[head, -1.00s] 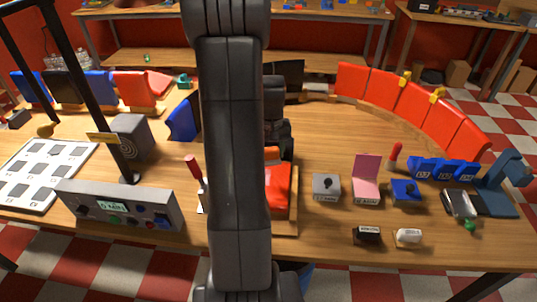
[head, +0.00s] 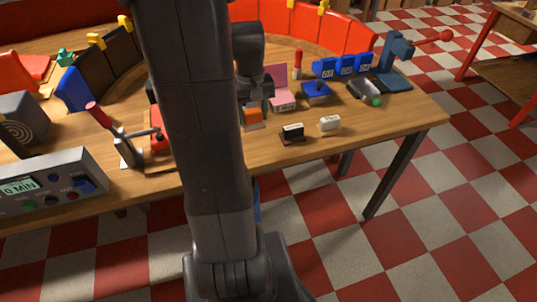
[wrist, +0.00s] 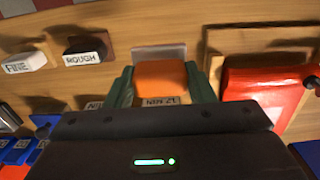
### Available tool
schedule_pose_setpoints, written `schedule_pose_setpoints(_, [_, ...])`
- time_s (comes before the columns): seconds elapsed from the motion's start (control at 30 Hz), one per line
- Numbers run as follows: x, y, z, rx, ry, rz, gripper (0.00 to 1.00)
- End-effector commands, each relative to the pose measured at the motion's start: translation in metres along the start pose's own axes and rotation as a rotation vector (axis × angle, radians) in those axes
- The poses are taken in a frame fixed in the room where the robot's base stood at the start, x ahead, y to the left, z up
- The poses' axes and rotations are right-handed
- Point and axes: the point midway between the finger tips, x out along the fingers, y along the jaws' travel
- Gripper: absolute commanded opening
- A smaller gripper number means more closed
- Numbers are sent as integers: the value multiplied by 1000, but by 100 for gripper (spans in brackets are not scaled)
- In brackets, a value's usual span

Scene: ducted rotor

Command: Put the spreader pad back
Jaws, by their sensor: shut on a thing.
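An orange block (wrist: 160,78), which I take to be the spreader pad, sits between the two green fingers of my gripper (wrist: 161,85). The fingers touch its sides, so the gripper is shut on it. A pale label lies at its near edge, and a grey plate (wrist: 158,52) lies just beyond it. In the head view the orange block (head: 253,117) is low over the bench, beside the pink stand (head: 282,100), below my gripper (head: 254,98). My arm hides part of this area, and I cannot tell whether the block rests on anything.
A black ROUGH block (head: 292,133) and a white FINE block (head: 329,124) stand near the bench's front edge. A blue stand (head: 316,93) is right of the pink one. A red piece (wrist: 262,95) on a wooden tray (wrist: 262,38) lies close beside the gripper.

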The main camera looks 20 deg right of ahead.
Motion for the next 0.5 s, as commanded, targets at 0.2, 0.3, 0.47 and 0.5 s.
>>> schedule_pose_setpoints(0.2, [41,0,1,-1,-8,-1,28])
schedule_pose_setpoints(0.3, [52,0,0,0,-4,-1,28])
schedule_pose_setpoints(0.47, [69,0,1,0,-6,-1,28])
schedule_pose_setpoints(0.5, [75,0,1,0,-6,-1,28])
